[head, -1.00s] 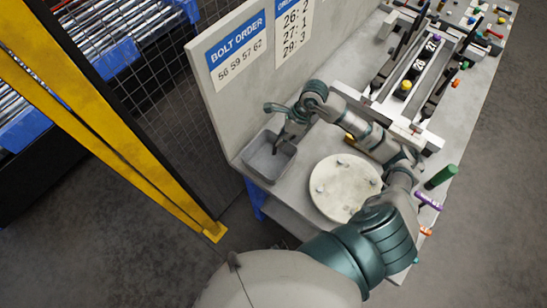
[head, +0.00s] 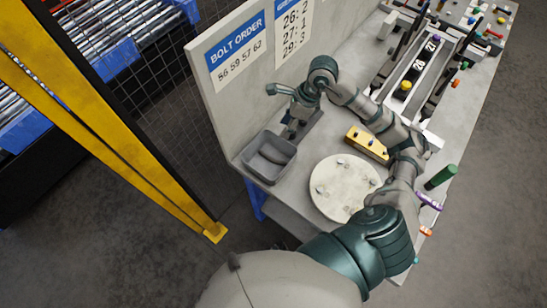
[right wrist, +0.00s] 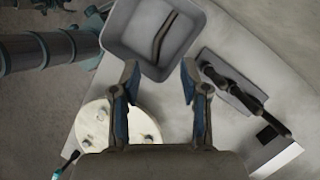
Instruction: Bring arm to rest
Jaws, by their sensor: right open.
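My right arm comes in from the bottom of the head view and bends over the bench. Its gripper (head: 300,104) is above the bench, beside the back panel. In the right wrist view my right gripper (right wrist: 160,78) has its two fingers wide apart with nothing between them. A grey open bin (head: 248,160) stands at the bench's near left corner; it also shows ahead of the fingertips in the right wrist view (right wrist: 118,45). A dark, slightly bent strip (right wrist: 163,38) lies in the bin. My left gripper is out of view.
A round pale plate (head: 330,190) with small studs lies near the bin. A yellow block (head: 367,143) and a green cylinder (head: 440,177) are farther right. A dark tool on a base (right wrist: 240,92) is right of the bin. A yellow post (head: 110,125) stands left.

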